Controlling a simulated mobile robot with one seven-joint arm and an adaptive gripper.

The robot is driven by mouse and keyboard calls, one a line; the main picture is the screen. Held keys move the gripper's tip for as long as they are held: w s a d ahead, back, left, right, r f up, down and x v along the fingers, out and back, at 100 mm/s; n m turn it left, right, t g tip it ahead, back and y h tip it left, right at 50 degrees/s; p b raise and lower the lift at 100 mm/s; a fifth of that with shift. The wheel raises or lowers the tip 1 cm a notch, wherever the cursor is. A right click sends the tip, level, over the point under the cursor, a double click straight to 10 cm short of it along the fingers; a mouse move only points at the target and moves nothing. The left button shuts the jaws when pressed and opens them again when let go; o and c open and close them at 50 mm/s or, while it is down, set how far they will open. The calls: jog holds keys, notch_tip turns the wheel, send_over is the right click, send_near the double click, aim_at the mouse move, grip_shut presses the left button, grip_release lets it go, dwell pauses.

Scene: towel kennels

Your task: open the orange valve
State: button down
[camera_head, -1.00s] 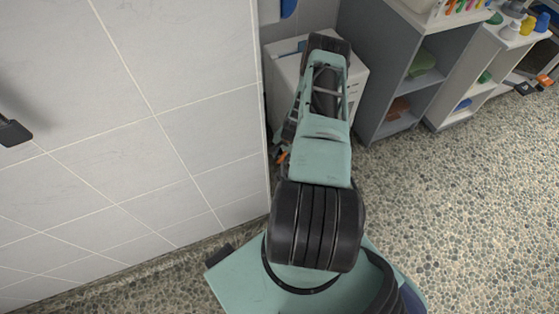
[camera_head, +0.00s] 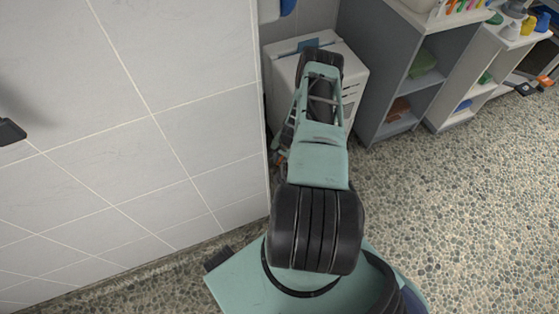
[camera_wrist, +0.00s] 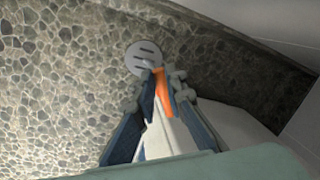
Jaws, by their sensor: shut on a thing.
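The orange valve (camera_wrist: 163,92) shows in the wrist view as a narrow orange strip between the dark fingers of my gripper (camera_wrist: 165,80). My gripper is shut on it. The fingers hide most of the valve, so I cannot tell how far it is turned. In the head view my teal and black arm reaches down between the tiled wall and a white box-shaped unit, and it hides the valve and most of my gripper.
The white unit (camera_head: 358,80) stands beside a grey open shelf (camera_head: 385,60). A tiled wall (camera_head: 170,120) is close on the left. A round slotted grey disc (camera_wrist: 144,58) lies on the pebbled floor (camera_wrist: 60,80). Open floor (camera_head: 460,200) spreads to the right.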

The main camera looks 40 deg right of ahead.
jog(key=shift+s+d+f+n+b, duration=0.1)
jog(key=shift+n+b, duration=0.2)
jog(key=shift+b, duration=0.2)
jog(key=shift+s+d+n+g+y+b, duration=0.15)
jog(key=shift+d+n+g+y+b, duration=0.15)
jog(key=shift+n+b, duration=1.2)
jog(key=shift+s+d+n+g+y+b, duration=0.3)
jog(key=shift+n+b, duration=0.7)
jog(key=shift+n, duration=1.05)
jog(key=shift+s+d+n+g+y+b, duration=0.1)
jog(key=shift+d+n+b, duration=0.3)
jog(key=shift+n+b, duration=1.1)
jog(key=shift+n, duration=0.35)
jog(key=c, duration=2)
grip_release()
jog(key=shift+o, duration=0.2)
jog(key=shift+r, duration=0.25)
notch_tip(320, 180, up, 12)
jog(key=d, duration=0.2)
jog(key=shift+s+d+f, duration=0.15)
jog(key=shift+s+f, duration=0.05)
jog(key=shift+s, duration=0.05)
